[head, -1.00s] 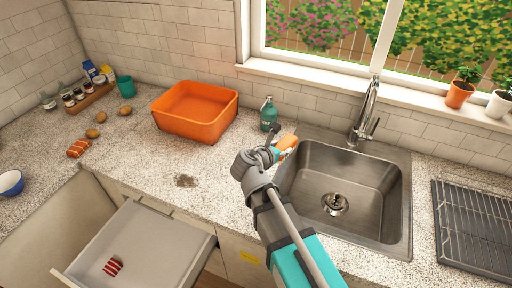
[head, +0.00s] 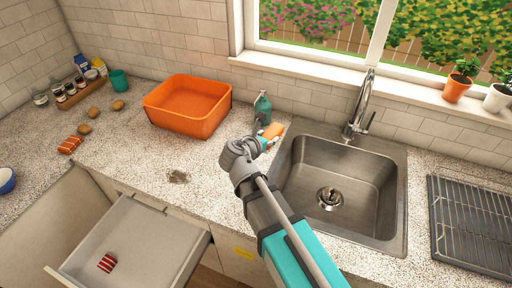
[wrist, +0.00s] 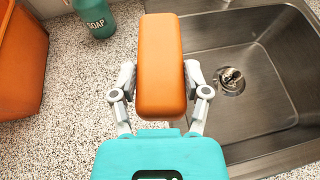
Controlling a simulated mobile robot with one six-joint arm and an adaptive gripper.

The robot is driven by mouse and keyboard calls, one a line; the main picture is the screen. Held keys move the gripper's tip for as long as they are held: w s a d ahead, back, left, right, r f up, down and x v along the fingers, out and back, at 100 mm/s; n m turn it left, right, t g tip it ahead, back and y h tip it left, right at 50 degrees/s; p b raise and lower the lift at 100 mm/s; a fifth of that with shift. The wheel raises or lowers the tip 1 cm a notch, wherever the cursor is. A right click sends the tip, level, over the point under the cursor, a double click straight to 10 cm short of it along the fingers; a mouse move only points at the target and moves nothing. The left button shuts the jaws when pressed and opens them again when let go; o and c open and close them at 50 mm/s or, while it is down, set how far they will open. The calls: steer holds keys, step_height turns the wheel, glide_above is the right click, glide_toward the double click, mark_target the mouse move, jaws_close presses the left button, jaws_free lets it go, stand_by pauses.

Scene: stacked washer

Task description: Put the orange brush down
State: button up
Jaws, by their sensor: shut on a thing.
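The orange brush (wrist: 161,65) shows as an orange block in the wrist view, between the two grey fingers of my gripper (wrist: 161,85). My gripper is shut on it. In the head view the brush (head: 273,130) is a small orange patch at the end of my gripper (head: 263,140), by the left rim of the sink and below the soap bottle. The arm hides part of it there. Whether the brush touches the counter I cannot tell.
A steel sink (head: 345,165) lies just right of the brush. A green soap bottle (head: 262,106) stands behind it, and an orange tub (head: 189,105) is to the left. Speckled counter (head: 215,165) is free between tub and sink. A drawer (head: 125,250) stands open below.

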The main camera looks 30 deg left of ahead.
steer(key=s+a, duration=0.1)
steer(key=s+a+n+y, duration=0.1)
steer(key=s, duration=0.1)
steer(key=s+a+n+y, duration=0.1)
steer(key=s, duration=0.1)
steer(key=shift+a+r, duration=0.1)
steer(key=shift+r, duration=0.05)
steer(key=w+a+f+b, duration=0.2)
steer(key=w+f+b, duration=0.1)
steer(key=w, duration=0.1)
steer(key=w+a+f+b, duration=0.2)
steer(key=w+f+b, duration=0.1)
steer(key=w+a+f+b, duration=0.2)
steer(key=w+f, duration=0.1)
steer(key=w, duration=0.1)
steer(key=shift+w+a+b, duration=0.1)
steer(key=shift+w+b, duration=0.25)
steer(key=shift+b, duration=0.05)
steer(key=shift+f, duration=0.1)
steer(key=shift+w+a+f+b, duration=0.2)
steer(key=shift+w+f+b, duration=0.1)
steer(key=shift+f+b, duration=1.65)
steer(key=shift+b, duration=0.05)
